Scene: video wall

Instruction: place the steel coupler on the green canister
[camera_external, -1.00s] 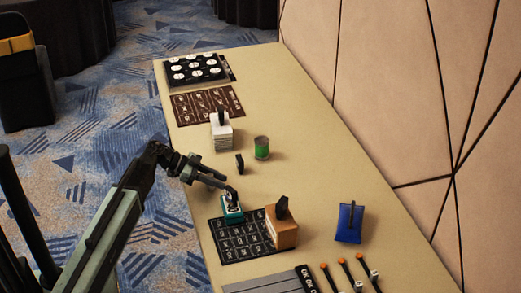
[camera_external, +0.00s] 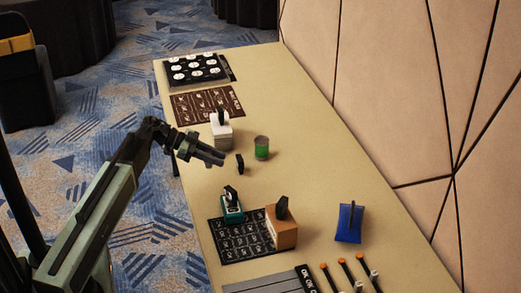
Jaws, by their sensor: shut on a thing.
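The green canister (camera_external: 261,148) stands upright on the tan table, with a paler band at its top, and nothing shows on top of it. My gripper (camera_external: 220,158) is above the table, left of the canister and a little lower in the picture. Its fingers are close together, shut on a small grey thing, which I take for the steel coupler. The dark fingers hide most of it, so its shape cannot be made out. The gripper and canister are apart.
A small black upright piece (camera_external: 240,163) stands between gripper and canister. A white block (camera_external: 222,136) is behind the gripper. The table right of the canister is clear.

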